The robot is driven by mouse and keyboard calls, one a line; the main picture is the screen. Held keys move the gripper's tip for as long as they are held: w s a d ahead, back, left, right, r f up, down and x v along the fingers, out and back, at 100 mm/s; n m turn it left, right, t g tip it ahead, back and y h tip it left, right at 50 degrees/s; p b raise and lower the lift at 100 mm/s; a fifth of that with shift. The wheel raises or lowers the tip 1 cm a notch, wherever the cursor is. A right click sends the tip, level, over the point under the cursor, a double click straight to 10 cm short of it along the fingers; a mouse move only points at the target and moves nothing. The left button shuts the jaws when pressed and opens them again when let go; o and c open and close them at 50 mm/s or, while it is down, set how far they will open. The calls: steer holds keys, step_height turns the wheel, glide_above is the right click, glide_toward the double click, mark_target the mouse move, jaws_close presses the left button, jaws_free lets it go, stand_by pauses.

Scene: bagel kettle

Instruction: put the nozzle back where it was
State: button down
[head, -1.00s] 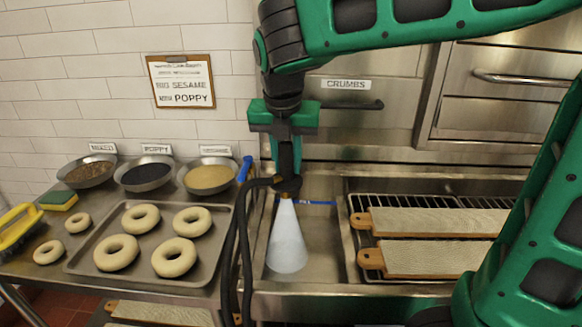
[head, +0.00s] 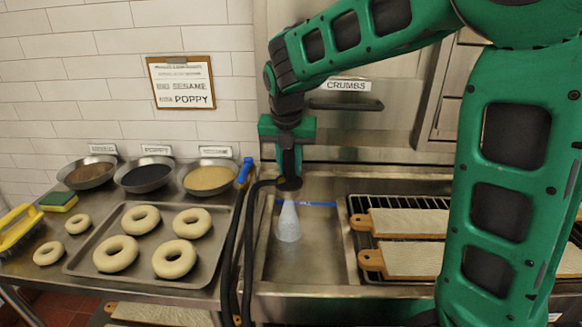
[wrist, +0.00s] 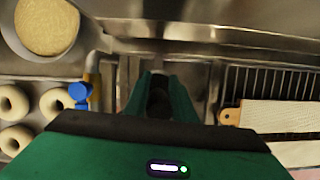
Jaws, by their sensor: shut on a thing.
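My gripper (head: 289,165) points down over the steel sink basin (head: 325,245), shut on the dark nozzle (head: 289,184). A black hose (head: 240,240) runs from the nozzle to the left and down over the basin's left side. A pale cone of spray (head: 288,222) comes out below the nozzle into the basin. In the wrist view my gripper (wrist: 158,85) has something dark between its fingers, but the nozzle's shape is mostly hidden. A blue handle (head: 245,170) stands left of my gripper; it also shows in the wrist view (wrist: 80,92). No nozzle holder can be made out.
A tray (head: 80,262) of bagels and several seed bowls (head: 209,179) lie on the left counter. Bagel boards (head: 405,258) lie on a rack at right. A blue strip (head: 307,203) crosses the basin's back. A drawer labelled CRUMBS (head: 345,86) is behind.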

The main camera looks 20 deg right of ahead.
mark_target(287, 152)
steer(key=shift+w+f, duration=0.15)
steer(key=shift+f, duration=0.15)
steer(key=shift+f, duration=0.2)
steer(key=c, duration=1.5)
jaws_free()
steer(key=shift+r, duration=0.1)
steer(key=v, duration=1)
steer(key=shift+a+r, duration=0.1)
steer(key=shift+r, duration=0.15)
